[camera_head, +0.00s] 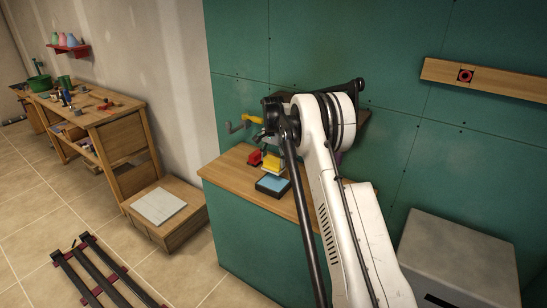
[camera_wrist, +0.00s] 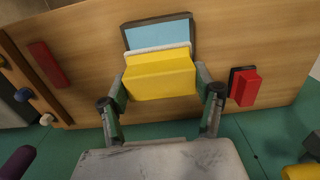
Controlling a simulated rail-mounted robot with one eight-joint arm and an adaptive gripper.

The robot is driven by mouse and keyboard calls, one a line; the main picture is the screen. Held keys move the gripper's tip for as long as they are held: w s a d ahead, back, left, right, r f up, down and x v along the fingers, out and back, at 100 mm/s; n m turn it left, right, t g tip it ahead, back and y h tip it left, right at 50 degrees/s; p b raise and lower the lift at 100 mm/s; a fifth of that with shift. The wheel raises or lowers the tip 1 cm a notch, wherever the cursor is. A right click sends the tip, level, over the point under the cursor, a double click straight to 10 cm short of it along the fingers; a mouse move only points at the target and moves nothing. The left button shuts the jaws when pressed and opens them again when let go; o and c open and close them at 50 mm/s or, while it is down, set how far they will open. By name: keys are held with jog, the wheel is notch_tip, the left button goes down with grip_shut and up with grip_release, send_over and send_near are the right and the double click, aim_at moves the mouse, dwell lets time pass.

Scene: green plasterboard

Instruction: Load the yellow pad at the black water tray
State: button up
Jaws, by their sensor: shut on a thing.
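The yellow pad (camera_wrist: 160,77) is clasped between the two fingers of my gripper (camera_wrist: 162,84) in the wrist view, with a pale strip along its far edge. In the head view the pad (camera_head: 273,164) shows just behind the tray. The black water tray (camera_wrist: 193,36) holds a flat light-blue surface and lies just beyond the pad in the wrist view. The tray (camera_head: 272,194) sits on the wooden ledge near its front edge in the head view. I cannot tell whether the pad touches the tray. My arm hides part of the ledge.
A red block with a black part (camera_wrist: 245,88) is right of my gripper in the wrist view. A red bar (camera_wrist: 48,65) lies left on the wooden ledge (camera_wrist: 85,50). The green wall (camera_head: 240,100) rises behind. A workbench (camera_head: 100,115) stands far left.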

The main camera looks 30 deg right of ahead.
jog(key=shift+d+f+b, duration=0.1)
jog(key=shift+f+b, duration=0.65)
jog(key=shift+f, duration=2.3)
jog(key=shift+b, duration=0.35)
jog(key=shift+f+b, duration=0.55)
jog(key=shift+b, duration=0.2)
dwell(0.8)
jog(key=shift+r, duration=0.15)
jog(key=shift+r+p, duration=0.75)
jog(key=shift+r, duration=2.65)
